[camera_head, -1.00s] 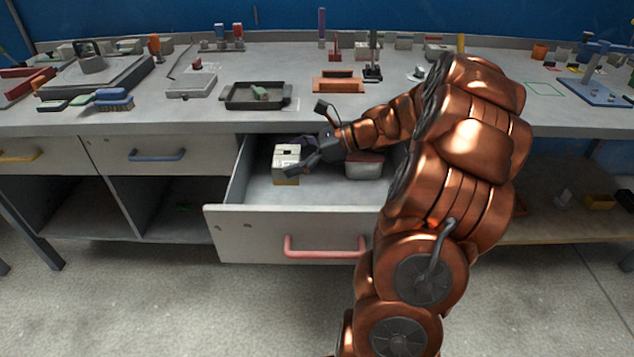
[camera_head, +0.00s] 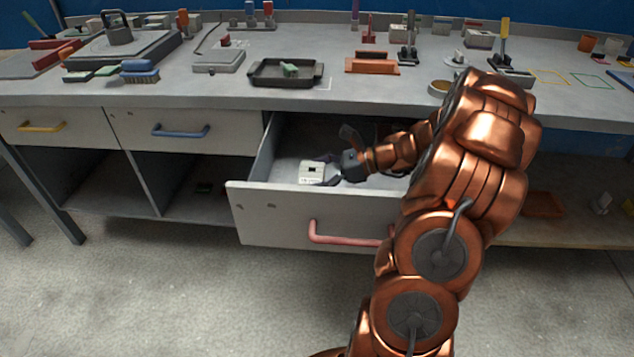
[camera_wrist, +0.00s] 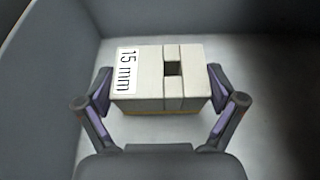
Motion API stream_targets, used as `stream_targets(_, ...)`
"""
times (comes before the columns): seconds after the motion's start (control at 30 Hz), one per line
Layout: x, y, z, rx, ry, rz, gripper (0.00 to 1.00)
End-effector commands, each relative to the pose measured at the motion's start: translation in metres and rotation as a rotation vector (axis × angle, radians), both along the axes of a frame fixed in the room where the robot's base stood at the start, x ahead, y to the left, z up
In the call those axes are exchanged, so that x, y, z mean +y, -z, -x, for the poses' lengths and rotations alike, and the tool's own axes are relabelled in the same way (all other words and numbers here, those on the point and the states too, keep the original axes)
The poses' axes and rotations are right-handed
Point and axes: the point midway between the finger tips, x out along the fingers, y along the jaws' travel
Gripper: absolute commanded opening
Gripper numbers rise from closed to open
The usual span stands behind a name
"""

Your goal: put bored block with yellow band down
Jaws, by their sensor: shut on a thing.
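The bored block with the yellow band (camera_head: 311,171) is a pale block inside the open drawer (camera_head: 310,215). In the wrist view the block (camera_wrist: 160,75) carries a "15 mm" label, a dark square hole in its top and a thin yellow band along its lower edge. My gripper (camera_wrist: 160,95) is shut on the block, one finger on each side. In the head view my gripper (camera_head: 327,172) reaches into the drawer from the right. The block is low, close to the drawer floor; I cannot tell whether it touches.
The drawer's left wall (camera_wrist: 45,70) stands close left of the block. My arm hides the drawer's right part. The worktop (camera_head: 215,92) above holds a dark tray (camera_head: 285,83), an orange-red holder (camera_head: 372,65) and a blue brush (camera_head: 139,68).

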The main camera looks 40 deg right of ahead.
Motion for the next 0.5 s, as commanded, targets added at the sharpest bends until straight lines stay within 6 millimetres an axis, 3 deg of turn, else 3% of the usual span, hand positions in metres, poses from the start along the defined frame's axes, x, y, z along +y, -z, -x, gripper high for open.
stream_targets(0.17, 0.000, 0.023, 0.000, 0.002, 0.000, -0.001, 0.46)
stream_targets(0.5, 0.001, 0.025, -0.001, 0.001, -0.001, -0.002, 0.46)
